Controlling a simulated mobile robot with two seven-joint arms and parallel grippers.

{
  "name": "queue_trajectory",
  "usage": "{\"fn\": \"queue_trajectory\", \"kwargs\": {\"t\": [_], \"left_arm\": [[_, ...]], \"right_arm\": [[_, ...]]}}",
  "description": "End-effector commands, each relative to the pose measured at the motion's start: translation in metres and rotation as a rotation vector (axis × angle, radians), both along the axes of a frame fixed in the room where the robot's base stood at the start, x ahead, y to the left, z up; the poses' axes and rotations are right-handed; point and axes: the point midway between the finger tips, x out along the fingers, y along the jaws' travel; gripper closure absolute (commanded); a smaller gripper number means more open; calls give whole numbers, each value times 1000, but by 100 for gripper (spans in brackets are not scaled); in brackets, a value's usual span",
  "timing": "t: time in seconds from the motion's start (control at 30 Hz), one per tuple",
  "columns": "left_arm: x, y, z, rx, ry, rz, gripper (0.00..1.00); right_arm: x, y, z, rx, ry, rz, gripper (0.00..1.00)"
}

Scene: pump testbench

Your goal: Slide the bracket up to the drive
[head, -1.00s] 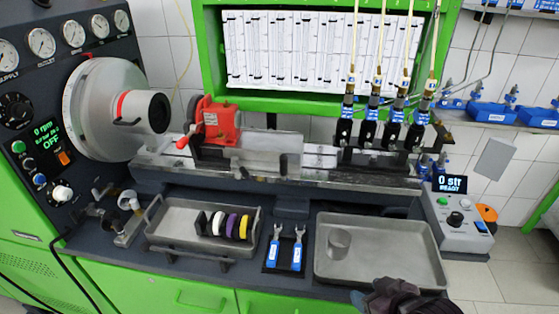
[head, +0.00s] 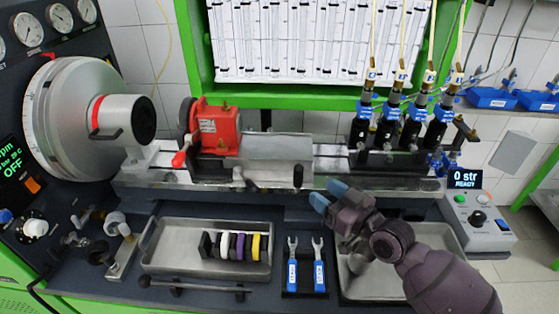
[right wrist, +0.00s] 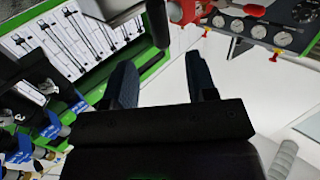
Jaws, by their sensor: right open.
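The drive (head: 70,125) is a large grey drum with a dark-ended shaft at the left of the head view. To its right, a red pump (head: 218,130) sits on the bracket, a grey carriage (head: 275,148) on the bench's rail (head: 330,183). A gap separates the red pump from the drive's shaft end. A black-knobbed lever (head: 298,176) stands at the carriage's front. My right gripper (head: 328,195) is open and empty, with blue fingertips just right of and below this knob. Its fingers also show apart in the right wrist view (right wrist: 162,80). My left gripper is not in view.
Several black-and-blue valves with hoses (head: 388,130) stand at the rail's right end. In front lie a tray with coloured rings (head: 180,260), two blue-handled wrenches (head: 305,272) and a second tray (head: 355,288), partly hidden by my right arm. A control box (head: 480,215) stands at the right.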

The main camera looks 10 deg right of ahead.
Motion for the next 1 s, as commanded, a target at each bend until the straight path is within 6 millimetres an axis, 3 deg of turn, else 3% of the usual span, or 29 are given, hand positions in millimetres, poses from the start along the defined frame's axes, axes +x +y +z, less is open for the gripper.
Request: {"fn": "queue_trajectory", "kwargs": {"t": [0.27,0.7,1.0], "left_arm": [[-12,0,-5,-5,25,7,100],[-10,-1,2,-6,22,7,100],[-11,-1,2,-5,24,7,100]], "right_arm": [[17,9,2,6,-4,0,48],[79,43,1,1,-3,0,48],[95,52,0,2,-2,0,48]]}}
